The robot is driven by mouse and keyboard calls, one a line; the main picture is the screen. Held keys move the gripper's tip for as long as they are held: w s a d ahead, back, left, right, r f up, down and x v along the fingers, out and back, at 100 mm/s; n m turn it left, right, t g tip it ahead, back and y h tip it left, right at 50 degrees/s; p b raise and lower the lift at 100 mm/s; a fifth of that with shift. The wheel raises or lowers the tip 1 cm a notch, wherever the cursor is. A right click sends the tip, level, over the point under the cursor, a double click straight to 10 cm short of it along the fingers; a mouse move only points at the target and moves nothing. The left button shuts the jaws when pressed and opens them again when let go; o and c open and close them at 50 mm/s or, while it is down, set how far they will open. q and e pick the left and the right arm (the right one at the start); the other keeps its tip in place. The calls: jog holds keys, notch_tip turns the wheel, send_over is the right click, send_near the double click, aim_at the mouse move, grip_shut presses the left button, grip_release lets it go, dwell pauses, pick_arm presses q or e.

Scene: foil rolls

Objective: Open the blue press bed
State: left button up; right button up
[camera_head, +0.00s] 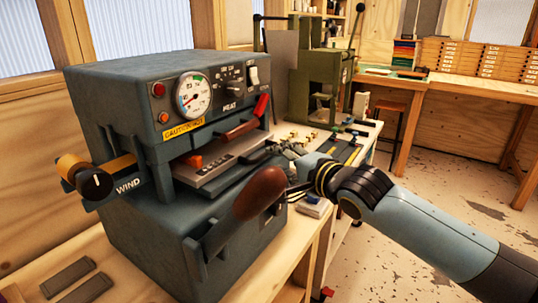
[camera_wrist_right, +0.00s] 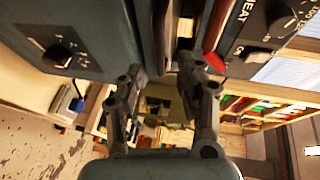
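The blue press (camera_head: 115,100) stands on the bench at left, with a gauge, a HEAT panel and a caution label. A brown bar handle (camera_head: 238,130) and a red-tipped lever (camera_head: 262,106) sit above the slot. My left gripper is not in view.
A WIND knob (camera_head: 97,180) juts from the press's left side. A green machine (camera_head: 320,85) stands behind it. Small parts lie on the bench near my right gripper. Two dark bars (camera_head: 80,282) lie at front left. Open floor (camera_head: 460,200) is at right.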

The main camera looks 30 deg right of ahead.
jog(key=w, duration=0.2)
jog(key=w+f, duration=0.1)
jog(key=w, duration=0.2)
grip_shut()
dwell(0.4)
